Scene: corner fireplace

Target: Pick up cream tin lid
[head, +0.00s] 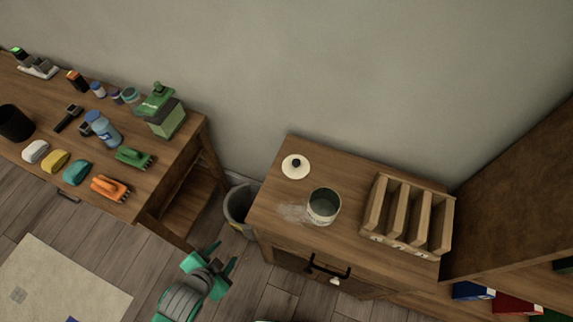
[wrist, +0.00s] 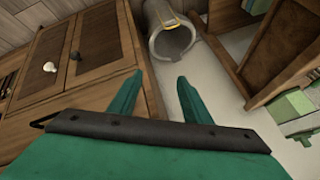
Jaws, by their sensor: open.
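The cream tin lid (head: 296,167) is a flat cream disc with a dark knob. It lies on the top of the wooden cabinet (head: 275,205), near its back left corner in the head view. An open tin (head: 323,207) stands in front of it and a little to the right. My gripper (head: 226,262) is low in the head view, left of and below the cabinet, apart from the lid. In the wrist view my gripper (wrist: 153,92) has its two green fingers spread with nothing between them. The lid does not show in the wrist view.
A wooden slotted rack (head: 407,215) stands on the cabinet's right side. A grey bin (head: 240,207) stands between the cabinet and a wooden desk (head: 150,190) holding brushes, bottles and a green box. The bin also shows in the wrist view (wrist: 170,38). The wall is behind the lid.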

